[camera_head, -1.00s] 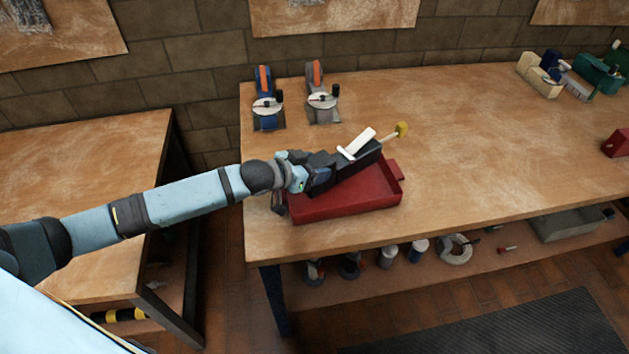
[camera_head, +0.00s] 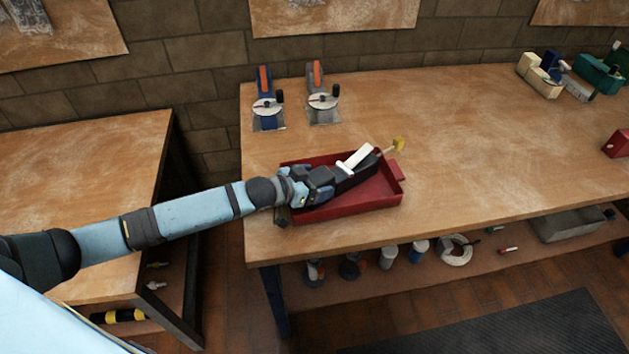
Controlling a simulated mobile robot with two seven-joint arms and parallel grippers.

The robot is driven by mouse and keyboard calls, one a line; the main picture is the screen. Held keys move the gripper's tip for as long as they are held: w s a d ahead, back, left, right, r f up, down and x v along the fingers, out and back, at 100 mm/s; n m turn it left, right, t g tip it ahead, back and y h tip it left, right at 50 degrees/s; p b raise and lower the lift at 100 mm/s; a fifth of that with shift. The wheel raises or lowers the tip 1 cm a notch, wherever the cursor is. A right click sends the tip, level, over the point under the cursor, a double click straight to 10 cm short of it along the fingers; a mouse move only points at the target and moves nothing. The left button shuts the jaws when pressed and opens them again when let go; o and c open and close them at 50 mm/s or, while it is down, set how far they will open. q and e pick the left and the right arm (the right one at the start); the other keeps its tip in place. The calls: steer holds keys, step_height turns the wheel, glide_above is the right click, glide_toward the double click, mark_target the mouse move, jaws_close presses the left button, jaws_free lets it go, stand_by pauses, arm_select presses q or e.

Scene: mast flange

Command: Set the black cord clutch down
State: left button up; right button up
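The black cord clutch (camera_head: 358,175) has a dark body and a cream-white lever on top. A thin pale rod with a yellow end (camera_head: 397,145) shows just beyond it. My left gripper (camera_head: 334,182) reaches in from the left and appears shut on the near end of the clutch; its fingertips are partly hidden. The clutch is over the inside of the red tray (camera_head: 345,210), low and slightly tilted. I cannot tell whether it touches the tray floor. My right gripper is not in view.
Two devices with orange levers, one blue (camera_head: 266,100) and one grey (camera_head: 322,100), stand at the back left of the wooden table (camera_head: 460,150). Cream, blue and green items (camera_head: 540,75) stand at the back right, with a red block (camera_head: 618,144) at the right. The table's middle is clear.

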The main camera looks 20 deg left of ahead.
arm_select(q)
steer(key=shift+r, duration=0.1)
steer(key=shift+s+a+r, duration=0.1)
steer(key=shift+s, duration=0.05)
steer(key=v, duration=1.1)
steer(key=shift+s+a, duration=0.2)
steer(key=shift+s, duration=0.05)
steer(key=shift+r, duration=0.1)
steer(key=s+d+f+n+y+p, duration=0.1)
steer(key=s+d+p, duration=0.3)
steer(key=s, duration=0.5)
steer(key=s+d+f+n+y+p, duration=0.2)
steer(key=s+d+p, duration=0.3)
steer(key=s, duration=0.4)
steer(key=shift+s+d+f+g+p, duration=0.15)
steer(key=shift+d+f+g+p, duration=0.2)
steer(key=shift+f+p, duration=0.55)
